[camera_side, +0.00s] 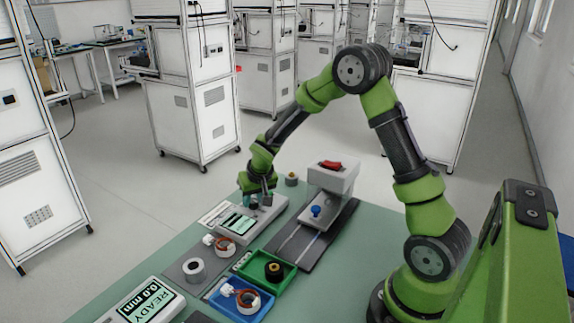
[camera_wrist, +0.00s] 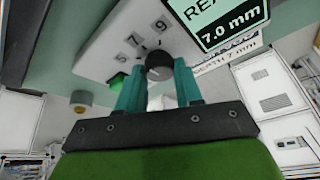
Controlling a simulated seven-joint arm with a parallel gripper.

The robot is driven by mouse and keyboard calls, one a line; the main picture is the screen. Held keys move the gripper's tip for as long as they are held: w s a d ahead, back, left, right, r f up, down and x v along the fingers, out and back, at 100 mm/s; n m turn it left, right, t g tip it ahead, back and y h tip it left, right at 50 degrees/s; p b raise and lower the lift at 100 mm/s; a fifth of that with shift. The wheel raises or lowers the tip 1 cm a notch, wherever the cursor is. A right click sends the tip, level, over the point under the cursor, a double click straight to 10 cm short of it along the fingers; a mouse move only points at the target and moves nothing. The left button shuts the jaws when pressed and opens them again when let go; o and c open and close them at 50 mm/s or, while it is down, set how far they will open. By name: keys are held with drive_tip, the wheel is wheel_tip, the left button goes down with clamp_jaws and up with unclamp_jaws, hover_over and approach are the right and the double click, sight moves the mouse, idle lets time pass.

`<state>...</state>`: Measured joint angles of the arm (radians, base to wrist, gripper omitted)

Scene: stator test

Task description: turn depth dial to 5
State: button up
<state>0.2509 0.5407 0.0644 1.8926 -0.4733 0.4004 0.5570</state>
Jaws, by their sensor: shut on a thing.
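The depth dial (camera_wrist: 158,63) is a dark round knob on a pale control panel (camera_wrist: 110,45), with the numbers 5, 7 and 9 printed around it. My gripper (camera_wrist: 159,74) has its teal fingers shut on the dial, one on each side. I cannot tell exactly where the dial's pointer sits. The panel's green screen (camera_wrist: 228,22) reads 7.0 mm, and a label (camera_wrist: 232,59) beside it says DEPTH 7 mm. In the side view my gripper (camera_side: 258,199) is down at the panel (camera_side: 273,212) at the table's far edge; the dial is hidden there.
A press-like stand (camera_side: 345,180) with a red top and blue knob is right of the panel. A green tray (camera_side: 289,281), a blue tray (camera_side: 217,303) and a grey mat (camera_side: 180,275) with parts lie nearer. Another display (camera_side: 150,302) reads 0.0 mm READY. A green button (camera_wrist: 118,80) is near the dial.

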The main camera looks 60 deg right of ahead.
drive_tip(key=n+y, duration=0.1)
drive_tip(key=n, duration=0.3)
drive_tip(key=shift+d+y, duration=0.15)
drive_tip(key=shift+y, duration=0.25)
drive_tip(key=shift+n+y, duration=0.7)
drive_tip(key=shift+n, duration=1.3)
drive_tip(key=o, duration=1)
drive_tip(key=shift+r, duration=0.1)
drive_tip(key=v, duration=1.6)
drive_tip(key=shift+s+d+r, duration=0.1)
drive_tip(key=shift+s+r, duration=0.15)
drive_tip(key=shift+s, duration=0.05)
